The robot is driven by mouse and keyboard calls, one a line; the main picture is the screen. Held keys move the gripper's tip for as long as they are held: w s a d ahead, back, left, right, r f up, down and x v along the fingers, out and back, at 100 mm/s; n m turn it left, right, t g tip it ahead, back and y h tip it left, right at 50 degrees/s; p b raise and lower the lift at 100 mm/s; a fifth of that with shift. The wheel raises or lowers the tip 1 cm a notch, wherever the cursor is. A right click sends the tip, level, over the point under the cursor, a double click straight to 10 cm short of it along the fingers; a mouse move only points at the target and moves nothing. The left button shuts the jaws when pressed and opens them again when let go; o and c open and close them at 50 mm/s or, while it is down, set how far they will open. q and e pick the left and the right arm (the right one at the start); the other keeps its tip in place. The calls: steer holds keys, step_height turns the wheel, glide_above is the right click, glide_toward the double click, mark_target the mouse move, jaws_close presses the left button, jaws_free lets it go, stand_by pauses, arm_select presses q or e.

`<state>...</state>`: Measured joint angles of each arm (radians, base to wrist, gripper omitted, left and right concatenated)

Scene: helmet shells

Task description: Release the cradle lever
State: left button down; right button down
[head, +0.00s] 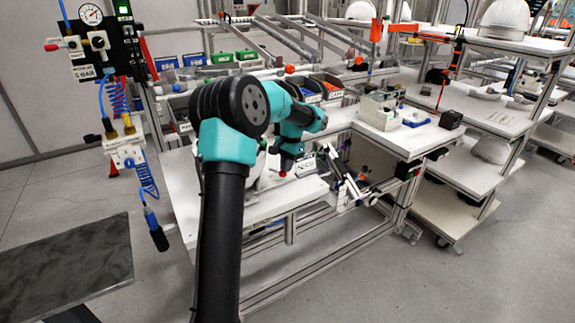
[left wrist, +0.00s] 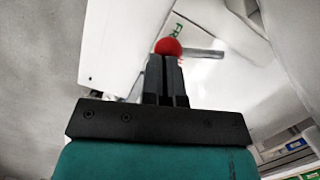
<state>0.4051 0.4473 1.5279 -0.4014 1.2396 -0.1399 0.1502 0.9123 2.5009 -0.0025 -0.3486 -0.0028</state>
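The cradle lever shows in the left wrist view as a red ball knob (left wrist: 168,47) with a grey bar (left wrist: 204,53) running right from it. In the head view a small red knob (head: 283,174) is just below my left gripper (head: 289,162). In the left wrist view my left gripper (left wrist: 167,62) has its fingers close together, shut, with the tips at the knob. The knob shows beyond the tips, not between the fingers; whether they touch is unclear. My arm hides much of the cradle. My right gripper is in neither view.
A white worktable (head: 185,195) lies under my left arm. Orange-fronted bins (head: 325,86) and green and blue bins stand behind. A light box (head: 380,112) and a blue tray (head: 415,118) sit at right. A tool (head: 155,230) hangs at left.

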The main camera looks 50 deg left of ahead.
arm_select(q)
steer(key=shift+s+d, duration=0.2)
steer(key=shift+s, duration=0.45)
stand_by(0.7)
stand_by(0.4)
step_height(320, 180, up, 10)
steer(key=w, duration=0.1)
steer(key=shift+w+d, duration=0.15)
steer(key=shift+w, duration=0.25)
steer(key=shift+f, duration=0.1)
